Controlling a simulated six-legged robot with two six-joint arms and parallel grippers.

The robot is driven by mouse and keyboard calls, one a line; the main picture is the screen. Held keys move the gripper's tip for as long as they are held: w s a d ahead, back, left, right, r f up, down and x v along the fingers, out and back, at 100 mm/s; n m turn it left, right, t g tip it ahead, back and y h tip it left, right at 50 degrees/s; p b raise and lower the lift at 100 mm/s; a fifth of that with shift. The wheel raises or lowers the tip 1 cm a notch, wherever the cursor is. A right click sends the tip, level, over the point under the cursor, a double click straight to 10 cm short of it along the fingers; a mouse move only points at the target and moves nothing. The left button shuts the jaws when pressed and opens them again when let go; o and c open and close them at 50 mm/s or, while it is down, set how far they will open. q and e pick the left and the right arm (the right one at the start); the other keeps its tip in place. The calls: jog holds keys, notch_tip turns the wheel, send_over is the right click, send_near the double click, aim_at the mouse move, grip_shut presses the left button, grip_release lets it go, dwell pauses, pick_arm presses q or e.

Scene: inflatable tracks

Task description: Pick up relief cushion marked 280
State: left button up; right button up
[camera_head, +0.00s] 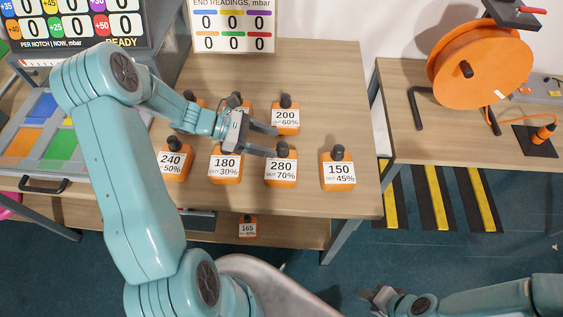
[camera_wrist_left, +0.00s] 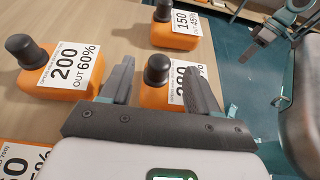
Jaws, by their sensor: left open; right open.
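The orange cushion marked 280, 70% (camera_head: 281,172) stands on the wooden table with a dark knob on top. It also shows in the left wrist view (camera_wrist_left: 153,97), partly hidden behind my finger, its knob between the two fingers in the picture. My left gripper (camera_head: 273,141) is open and empty, with its fingers pointing right just behind and by the knob of 280; I cannot tell whether they touch it. My right gripper (camera_head: 382,298) is open, low at the bottom right, far from the cushions.
Cushions 180 (camera_head: 225,167) and 150 (camera_head: 338,176) flank 280, with 240 (camera_head: 174,165) further left. Cushion 200 (camera_head: 285,119) stands behind, close to my left fingers. Cushion 165 (camera_head: 247,228) is on a lower shelf. The table's right side is clear. An orange reel (camera_head: 468,66) stands on another table.

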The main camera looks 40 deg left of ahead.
aim_at(278, 144)
pick_arm(q)
jog(key=shift+w+d+f, duration=0.15)
jog(key=shift+w+d, duration=0.05)
jog(key=shift+d, duration=0.3)
jog(key=p+x, duration=0.1)
jog(key=x, duration=0.4)
jog(key=shift+w, duration=0.1)
grip_shut()
